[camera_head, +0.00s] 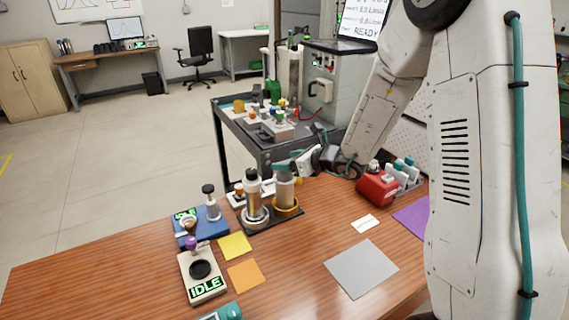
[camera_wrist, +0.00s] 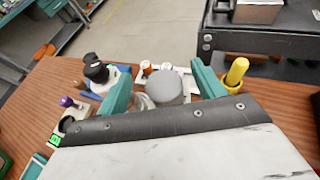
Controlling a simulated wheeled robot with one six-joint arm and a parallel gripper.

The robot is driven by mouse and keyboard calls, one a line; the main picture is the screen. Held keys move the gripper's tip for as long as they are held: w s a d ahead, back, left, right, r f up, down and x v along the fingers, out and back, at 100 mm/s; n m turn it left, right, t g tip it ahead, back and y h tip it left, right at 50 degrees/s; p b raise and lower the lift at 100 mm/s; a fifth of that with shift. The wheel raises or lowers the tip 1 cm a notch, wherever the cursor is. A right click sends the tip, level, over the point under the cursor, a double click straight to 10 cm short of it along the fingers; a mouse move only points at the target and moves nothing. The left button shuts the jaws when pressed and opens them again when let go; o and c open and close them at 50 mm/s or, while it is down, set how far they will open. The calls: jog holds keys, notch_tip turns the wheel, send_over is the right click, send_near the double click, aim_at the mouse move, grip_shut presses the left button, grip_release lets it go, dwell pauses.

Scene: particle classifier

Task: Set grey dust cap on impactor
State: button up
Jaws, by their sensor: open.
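My gripper (camera_wrist: 163,88) is open, its two teal fingers apart. In the wrist view a grey round-topped piece (camera_wrist: 168,86), which looks like the grey dust cap, shows between the fingers; I cannot tell whether they touch it. In the head view my gripper (camera_head: 286,168) is over the right one of two upright metal cylinders, which has a gold ring (camera_head: 286,208) at its foot. The left cylinder (camera_head: 254,198) has a dark top and a pale collar. I cannot tell for certain which is the impactor. The fingers partly hide the right cylinder's top.
A blue device with a black knob (camera_head: 209,189) and a pale IDLE scale (camera_head: 203,275) stand left. Yellow, orange and grey mats (camera_head: 361,268) lie flat in front. A dark cart (camera_head: 262,150) stands behind.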

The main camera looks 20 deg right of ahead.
jog(key=v, duration=1)
jog(key=s+a+r+n+g+y, duration=0.1)
jog(key=s+a+r+n+g, duration=0.3)
jog(key=s+a+n, duration=0.3)
jog(key=s+a+r+n+g+y, duration=0.1)
jog(key=s+a+r+n+g, duration=0.35)
jog(key=s+n, duration=0.45)
jog(key=s+d+r+n+h, duration=0.1)
jog(key=s+d+n+h, duration=0.3)
jog(key=s+n, duration=0.2)
jog(key=s+d+r+n+g+h, duration=0.1)
jog(key=s+d+n+h, duration=0.3)
jog(key=s+n, duration=0.3)
jog(key=s+h, duration=0.1)
jog(key=s, duration=0.2)
jog(key=shift+d+r, duration=0.25)
jog(key=shift+d, duration=0.05)
